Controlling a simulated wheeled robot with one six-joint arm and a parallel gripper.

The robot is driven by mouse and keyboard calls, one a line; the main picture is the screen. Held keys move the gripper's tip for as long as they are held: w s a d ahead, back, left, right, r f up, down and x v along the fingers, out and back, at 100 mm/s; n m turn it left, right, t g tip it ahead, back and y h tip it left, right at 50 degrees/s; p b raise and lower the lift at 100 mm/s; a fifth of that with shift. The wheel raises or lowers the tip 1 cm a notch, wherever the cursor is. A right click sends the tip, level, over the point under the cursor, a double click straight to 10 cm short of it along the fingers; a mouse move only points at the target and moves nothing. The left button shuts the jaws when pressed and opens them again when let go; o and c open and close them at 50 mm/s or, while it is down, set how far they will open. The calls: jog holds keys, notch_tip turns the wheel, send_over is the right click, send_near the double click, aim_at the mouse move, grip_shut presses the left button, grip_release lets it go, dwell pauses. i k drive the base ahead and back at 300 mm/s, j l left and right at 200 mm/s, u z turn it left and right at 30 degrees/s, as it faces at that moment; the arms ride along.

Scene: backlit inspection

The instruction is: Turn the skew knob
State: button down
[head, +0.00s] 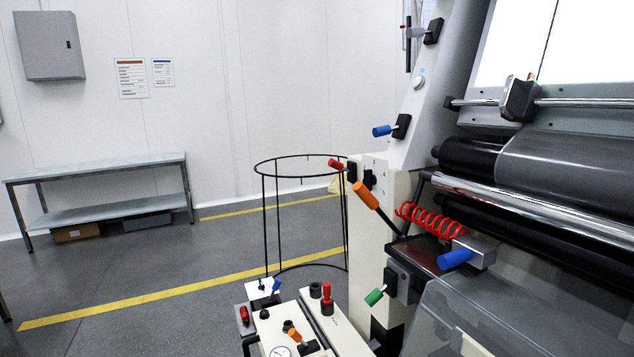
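A printing or inspection machine with rollers (560,165) and a bright backlit panel (525,40) fills the right side. Several coloured handles stick out from it: a blue one (383,130) on the upper frame, a red one (337,164), a long orange lever (366,194), a green one (374,297) low down, and a thick blue one (456,258) on a grey block near a red coil. No readable label shows which is the skew knob. My gripper is not in view, and nothing is seen touching any handle.
A cream box with a gauge and small levers (325,322) stands at bottom centre. Behind it is a black wire hoop stand (265,210). A metal bench (100,178) stands by the left wall. Grey floor with yellow lines is open at left.

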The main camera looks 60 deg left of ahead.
aim_at(370, 180)
jog(key=u, duration=1.4)
